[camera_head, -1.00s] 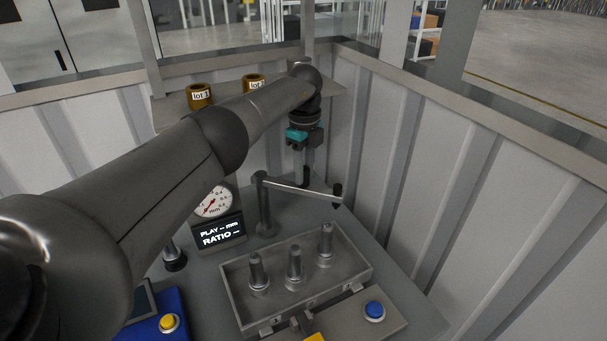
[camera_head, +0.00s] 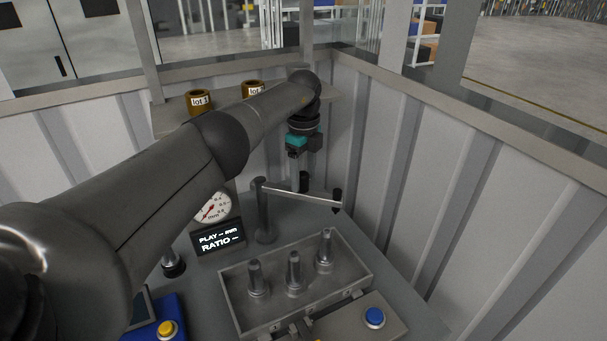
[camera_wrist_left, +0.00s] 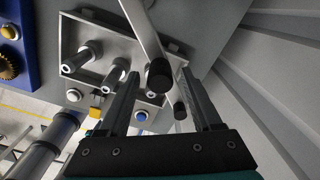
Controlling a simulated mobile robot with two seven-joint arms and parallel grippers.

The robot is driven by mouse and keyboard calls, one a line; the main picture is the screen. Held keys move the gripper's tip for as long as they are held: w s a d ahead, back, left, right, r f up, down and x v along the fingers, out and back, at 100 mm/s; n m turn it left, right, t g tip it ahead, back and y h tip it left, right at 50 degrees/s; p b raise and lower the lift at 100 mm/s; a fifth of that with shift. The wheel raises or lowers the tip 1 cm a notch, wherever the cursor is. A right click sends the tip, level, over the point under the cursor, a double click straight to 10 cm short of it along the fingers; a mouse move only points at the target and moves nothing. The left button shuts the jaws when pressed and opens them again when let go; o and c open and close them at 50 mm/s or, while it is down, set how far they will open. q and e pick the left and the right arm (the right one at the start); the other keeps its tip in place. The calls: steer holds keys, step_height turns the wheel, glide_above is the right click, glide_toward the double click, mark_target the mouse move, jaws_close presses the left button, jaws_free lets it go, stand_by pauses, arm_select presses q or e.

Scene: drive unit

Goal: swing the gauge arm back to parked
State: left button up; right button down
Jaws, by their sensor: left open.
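The gauge arm (camera_head: 300,192) is a thin grey bar on an upright post (camera_head: 264,215). Contact cannot be told. My right gripper is not in view.
A dial gauge (camera_head: 214,208) and a display (camera_head: 218,238) stand left of the post, partly behind my left arm. A tray (camera_head: 228,302) with three metal pins lies in front. A blue button (camera_head: 374,317) is front right. Ribbed walls (camera_head: 450,190) close the back and right.

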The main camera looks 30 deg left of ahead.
arm_select(q)
step_height(320, 180, up, 15)
steer(key=shift+r, duration=0.15)
stand_by(0.4)
